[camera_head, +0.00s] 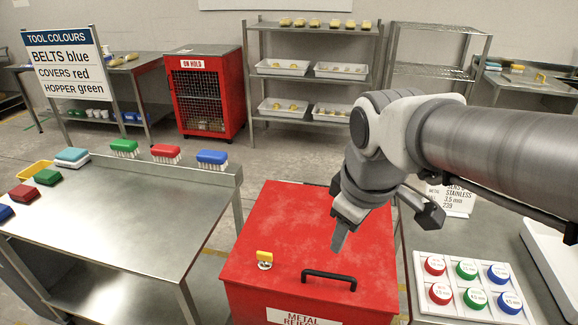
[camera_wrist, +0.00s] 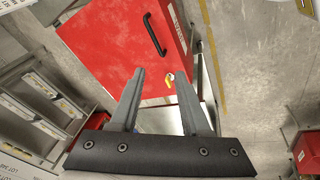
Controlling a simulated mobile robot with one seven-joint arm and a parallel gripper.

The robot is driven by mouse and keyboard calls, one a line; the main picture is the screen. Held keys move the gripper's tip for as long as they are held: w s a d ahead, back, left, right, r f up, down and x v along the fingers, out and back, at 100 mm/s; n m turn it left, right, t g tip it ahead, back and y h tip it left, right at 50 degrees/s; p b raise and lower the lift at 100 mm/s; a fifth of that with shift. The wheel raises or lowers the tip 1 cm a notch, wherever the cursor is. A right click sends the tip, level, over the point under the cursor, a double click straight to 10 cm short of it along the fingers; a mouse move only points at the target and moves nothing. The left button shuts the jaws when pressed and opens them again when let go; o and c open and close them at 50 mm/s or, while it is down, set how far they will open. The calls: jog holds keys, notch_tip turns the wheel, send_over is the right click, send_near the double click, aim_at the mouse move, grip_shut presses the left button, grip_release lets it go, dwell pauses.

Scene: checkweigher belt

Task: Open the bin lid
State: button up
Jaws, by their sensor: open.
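The red bin (camera_head: 251,290), labelled as metal rejects, stands in the middle of the head view. Its red lid (camera_head: 300,220) lies flat and looks closed. A black bar handle (camera_head: 329,279) is near the lid's front edge; it also shows in the wrist view (camera_wrist: 154,36). My gripper (camera_head: 339,238) is above the lid, pointing down, apart from the handle. In the wrist view my gripper (camera_wrist: 158,82) is open and empty.
A steel table (camera_head: 120,240) with coloured brushes stands left of the bin. At right, a steel surface holds a white board of coloured round pieces (camera_head: 468,285) and a white tray (camera_head: 550,250). A red cage (camera_head: 205,92) and shelves stand behind.

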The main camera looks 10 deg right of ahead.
aim_at(324, 273)
jog(key=w+f+n+b, duration=0.2)
jog(key=w+f, duration=0.1)
jog(key=f, duration=0.4)
jog(key=w+f+n+g+b, duration=0.1)
jog(key=w+f+n+b, duration=0.1)
jog(key=f, duration=0.5)
jog(key=w+f+n+b, duration=0.1)
jog(key=w+f, duration=0.3)
jog(key=f, duration=0.4)
jog(key=shift+n+g+h+b, duration=0.3)
jog(key=shift+n+h+b, duration=0.1)
jog(key=shift+b, duration=0.2)
grip_shut()
